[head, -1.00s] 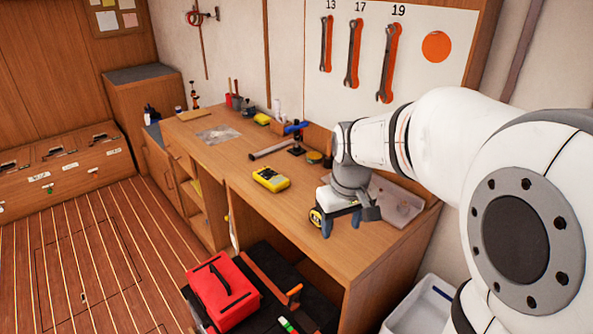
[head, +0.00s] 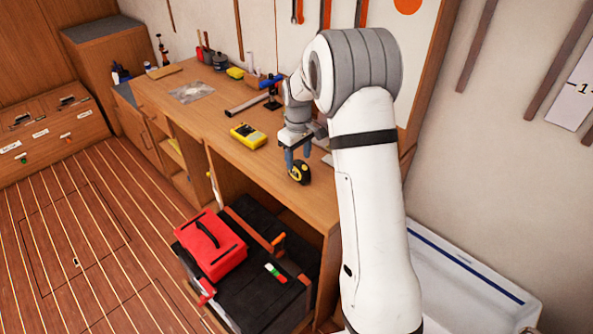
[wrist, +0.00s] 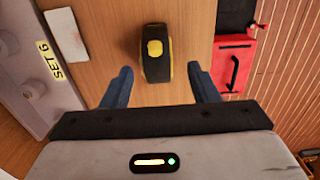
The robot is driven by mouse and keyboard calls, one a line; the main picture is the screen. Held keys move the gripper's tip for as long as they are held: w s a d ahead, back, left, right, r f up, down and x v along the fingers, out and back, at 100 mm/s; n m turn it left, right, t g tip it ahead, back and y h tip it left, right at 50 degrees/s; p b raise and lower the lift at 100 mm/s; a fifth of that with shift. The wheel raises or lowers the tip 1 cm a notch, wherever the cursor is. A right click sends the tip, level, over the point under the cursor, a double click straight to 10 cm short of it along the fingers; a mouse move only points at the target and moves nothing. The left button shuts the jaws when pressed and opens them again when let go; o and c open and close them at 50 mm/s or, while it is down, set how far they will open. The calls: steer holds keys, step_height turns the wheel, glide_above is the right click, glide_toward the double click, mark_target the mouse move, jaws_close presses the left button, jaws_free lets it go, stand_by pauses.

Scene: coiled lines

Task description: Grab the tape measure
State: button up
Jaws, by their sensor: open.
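The black and yellow tape measure (head: 299,173) sits on the wooden workbench (head: 208,126) near its front edge. It also shows in the wrist view (wrist: 155,65), with a yellow button on its black body. My gripper (head: 297,158) is over it, pointing down. Its two blue fingers are apart in the wrist view (wrist: 160,75), one on each side of the tape measure's line, with gaps on both sides. The tape measure lies mostly beyond the fingertips. I cannot tell how much height separates them.
A yellow multimeter (head: 248,136) lies on the bench to the left. A red toolbox (head: 210,245) stands on a black case (head: 255,290) below the front edge. In the wrist view a grey plate marked "SET 6" (wrist: 40,75) lies left of my gripper.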

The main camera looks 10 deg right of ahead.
mark_target(299, 162)
step_height(299, 162, down, 5)
steer(key=shift+d+f+p, duration=0.1)
steer(key=shift+d+p, duration=0.05)
steer(key=shift+p, duration=0.65)
steer(key=shift+c, duration=0.4)
steer(key=shift+w, duration=0.1)
jaws_close()
